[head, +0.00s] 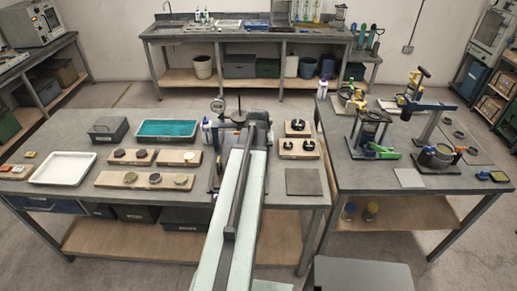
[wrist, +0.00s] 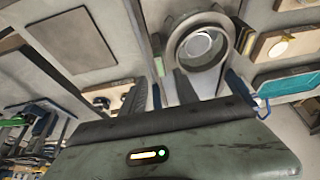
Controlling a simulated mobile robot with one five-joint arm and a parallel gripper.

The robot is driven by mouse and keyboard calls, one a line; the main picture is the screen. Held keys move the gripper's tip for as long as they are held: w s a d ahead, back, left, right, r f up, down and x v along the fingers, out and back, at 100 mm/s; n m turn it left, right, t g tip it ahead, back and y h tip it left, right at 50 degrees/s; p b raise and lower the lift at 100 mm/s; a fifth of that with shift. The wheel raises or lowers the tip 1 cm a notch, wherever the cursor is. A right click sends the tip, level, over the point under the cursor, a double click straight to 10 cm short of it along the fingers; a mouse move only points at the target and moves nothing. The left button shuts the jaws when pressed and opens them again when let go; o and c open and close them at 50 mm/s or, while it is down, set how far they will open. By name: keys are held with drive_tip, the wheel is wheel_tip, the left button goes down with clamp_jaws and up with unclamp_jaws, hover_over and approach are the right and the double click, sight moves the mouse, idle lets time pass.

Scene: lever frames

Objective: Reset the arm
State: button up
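My arm reaches from the bottom middle of the head view across the near edge of the middle workbench (head: 75,135). My fingertips are hard to make out there. In the wrist view, my gripper (wrist: 160,94) shows two dark fingers standing apart with a gap between them. It looks open, with nothing clearly held. A round grey ring with a pale glassy centre (wrist: 201,45) is just beyond the fingers; I cannot tell whether they touch it.
The bench carries a white tray (head: 62,168), a teal-lined tray (head: 167,131), wooden blocks with round pieces (head: 145,180) and a grey box (head: 108,130). The right bench (head: 350,180) holds a clamp stand and tools. Floor shows between the front and back benches.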

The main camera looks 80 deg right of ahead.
drive_tip(key=shift+w+f, duration=0.1)
idle(0.3)
